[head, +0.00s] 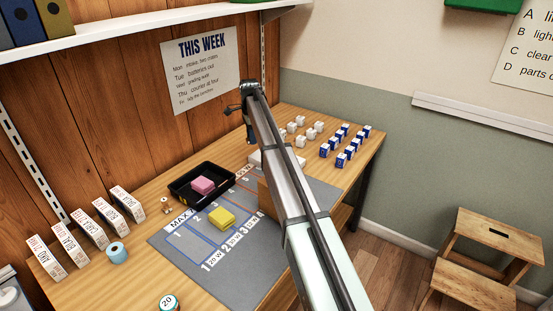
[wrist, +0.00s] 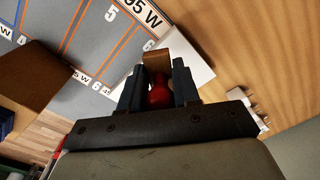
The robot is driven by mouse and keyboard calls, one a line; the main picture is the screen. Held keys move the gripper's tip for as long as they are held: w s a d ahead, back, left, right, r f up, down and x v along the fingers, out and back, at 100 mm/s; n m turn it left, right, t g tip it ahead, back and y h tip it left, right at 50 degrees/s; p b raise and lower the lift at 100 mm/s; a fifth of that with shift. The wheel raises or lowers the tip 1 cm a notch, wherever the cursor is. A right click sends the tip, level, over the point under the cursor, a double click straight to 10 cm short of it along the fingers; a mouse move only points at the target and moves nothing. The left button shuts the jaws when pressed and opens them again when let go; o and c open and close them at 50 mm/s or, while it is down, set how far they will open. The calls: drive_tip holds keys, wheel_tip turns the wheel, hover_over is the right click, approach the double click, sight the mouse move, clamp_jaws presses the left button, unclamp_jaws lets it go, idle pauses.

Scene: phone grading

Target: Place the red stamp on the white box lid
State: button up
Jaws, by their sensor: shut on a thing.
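My gripper (wrist: 158,84) is shut on the red stamp (wrist: 159,97), whose red part shows between the two dark fingers in the wrist view. A brown block (wrist: 157,61), which looks like the stamp's base, sticks out beyond the fingertips. The white box lid (wrist: 192,58) shows behind the stamp and fingers; whether the stamp touches it I cannot tell. In the head view my gripper (head: 250,128) is at the back of the desk, and my arm hides much of the area. A sliver of the white lid (head: 255,159) shows left of my arm. The stamp is not discernible there.
The grey mat (head: 175,241) bears a yellow block (head: 221,217). A black tray (head: 179,194) holds a pink block (head: 203,185). A brown box (head: 266,198) stands beside my arm. White and blue small boxes (head: 345,152) fill the desk's far right. Several cartons (head: 83,225) stand at left.

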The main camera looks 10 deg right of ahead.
drive_tip(key=d, duration=0.6)
drive_tip(key=d+r, duration=0.1)
drive_tip(key=d, duration=0.2)
drive_tip(key=shift+w+d, duration=0.1)
drive_tip(key=shift+d, duration=0.2)
drive_tip(key=shift+s+d+f+n, duration=0.1)
drive_tip(key=shift+s+f+n, duration=0.05)
drive_tip(key=shift+f+n, duration=2)
drive_tip(key=shift+s+f+n, duration=0.1)
drive_tip(key=shift+f+n, duration=1.35)
drive_tip(key=shift+f, duration=1.25)
drive_tip(key=shift+f, duration=0.15)
drive_tip(key=o, duration=1)
drive_tip(key=shift+o, duration=0.2)
wheel_tip(320, 180, up, 12)
